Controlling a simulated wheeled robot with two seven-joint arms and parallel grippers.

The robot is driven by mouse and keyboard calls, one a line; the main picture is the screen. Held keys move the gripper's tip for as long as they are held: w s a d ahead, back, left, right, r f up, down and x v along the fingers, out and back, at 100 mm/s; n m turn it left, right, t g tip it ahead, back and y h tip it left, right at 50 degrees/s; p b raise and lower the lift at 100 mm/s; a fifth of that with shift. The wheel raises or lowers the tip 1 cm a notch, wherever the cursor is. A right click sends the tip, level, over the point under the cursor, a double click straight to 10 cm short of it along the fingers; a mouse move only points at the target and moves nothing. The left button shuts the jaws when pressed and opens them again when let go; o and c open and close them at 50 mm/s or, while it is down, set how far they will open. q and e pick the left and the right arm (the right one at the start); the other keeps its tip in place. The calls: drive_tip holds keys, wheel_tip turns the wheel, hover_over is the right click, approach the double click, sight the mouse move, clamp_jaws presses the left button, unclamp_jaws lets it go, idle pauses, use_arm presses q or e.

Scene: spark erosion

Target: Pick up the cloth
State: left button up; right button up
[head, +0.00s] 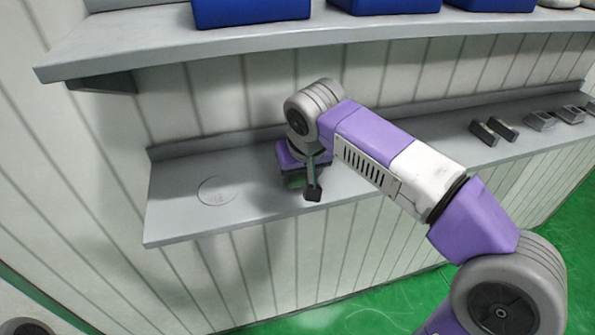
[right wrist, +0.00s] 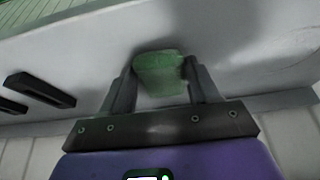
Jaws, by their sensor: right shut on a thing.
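The cloth is a small green piece (right wrist: 160,78) between the two dark fingers of my right gripper (right wrist: 163,72) in the right wrist view. Both fingers press against its sides, and the gripper is shut on it. In the head view, my right gripper (head: 303,188) points down over the lower grey shelf (head: 250,200). A bit of the green cloth (head: 296,181) shows there, mostly hidden by the gripper. I cannot tell whether the cloth still touches the shelf. My left gripper is not in view.
A faint circle (head: 217,190) marks the shelf's left part, which is otherwise bare. Dark metal blocks (head: 494,131) and grey blocks (head: 556,117) lie on the shelf at the right. An upper shelf (head: 190,42) with blue bins (head: 250,10) hangs above.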

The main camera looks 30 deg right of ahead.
sight(300, 178)
drive_tip(key=shift+r, duration=0.45)
drive_tip(key=r, duration=0.1)
drive_tip(key=r+p, duration=0.1)
drive_tip(key=r, duration=0.1)
drive_tip(key=shift+s, duration=0.2)
drive_tip(key=s+a+b, duration=0.2)
drive_tip(key=s+a, duration=0.2)
drive_tip(key=s, duration=1.3)
drive_tip(key=shift+f, duration=0.25)
